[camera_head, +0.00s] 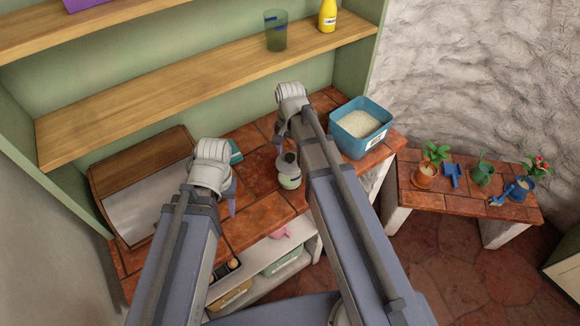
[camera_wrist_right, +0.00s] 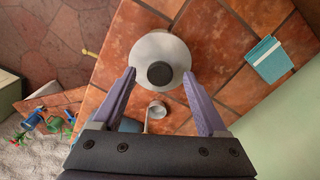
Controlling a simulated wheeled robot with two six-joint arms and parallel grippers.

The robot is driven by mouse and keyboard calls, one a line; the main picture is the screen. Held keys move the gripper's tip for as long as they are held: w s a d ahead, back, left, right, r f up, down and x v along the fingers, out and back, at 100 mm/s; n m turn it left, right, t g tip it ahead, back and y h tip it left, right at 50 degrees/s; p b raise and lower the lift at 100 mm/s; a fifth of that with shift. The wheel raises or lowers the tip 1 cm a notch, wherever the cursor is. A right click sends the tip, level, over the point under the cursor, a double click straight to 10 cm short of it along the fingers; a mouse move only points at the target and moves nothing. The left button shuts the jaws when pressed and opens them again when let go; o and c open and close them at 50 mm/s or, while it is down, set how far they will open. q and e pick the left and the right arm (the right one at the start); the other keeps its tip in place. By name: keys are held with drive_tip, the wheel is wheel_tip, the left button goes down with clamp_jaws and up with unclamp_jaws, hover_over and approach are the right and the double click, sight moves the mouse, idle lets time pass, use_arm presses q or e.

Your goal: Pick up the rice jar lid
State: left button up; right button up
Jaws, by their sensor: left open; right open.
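A round pale lid (camera_wrist_right: 160,48) with a dark round knob (camera_wrist_right: 160,74) sits centred in the right wrist view. It appears to cap the small greenish jar (camera_head: 290,181) on the tiled counter in the head view. My right gripper (camera_wrist_right: 159,76) is open above the jar, its two purple fingers on either side of the knob, with nothing between them gripped. My left gripper (camera_head: 230,197) is open and empty over the counter, left of the jar. The jar's body is hidden under the lid in the wrist view.
A blue box of rice (camera_head: 361,124) stands on the counter right of my right arm. A teal object (camera_wrist_right: 268,60) and a small white cup (camera_wrist_right: 157,110) lie near the jar. A wooden bread box (camera_head: 140,172) stands left. A shelf (camera_head: 200,85) overhangs behind.

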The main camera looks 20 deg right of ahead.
wheel_tip(320, 180, down, 2)
drive_tip(key=shift+f+b, duration=0.2)
drive_tip(key=shift+b, duration=0.5)
drive_tip(key=shift+r, duration=0.1)
clamp_jaws()
